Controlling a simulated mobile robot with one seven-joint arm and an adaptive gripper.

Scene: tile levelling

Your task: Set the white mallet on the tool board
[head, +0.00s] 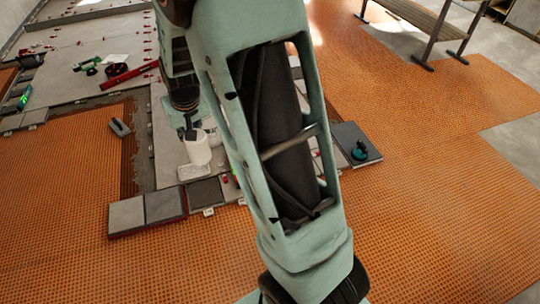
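A white, cylinder-shaped thing (197,148), which looks like the white mallet's head, shows just left of my arm in the head view. It is over or on the pale tiled area; I cannot tell whether it touches the surface. My gripper (187,131) points down right at its upper left side. The fingers are small and dark, and I cannot tell whether they are shut on the mallet. The mallet's handle is not clear. I cannot pick out the tool board with certainty; my arm hides the middle of the view.
Grey tiles (146,209) edge the orange mat (60,200). A grey block (120,127) lies left. Red and green tools (116,71) lie farther back. A bench (425,22) stands at back right.

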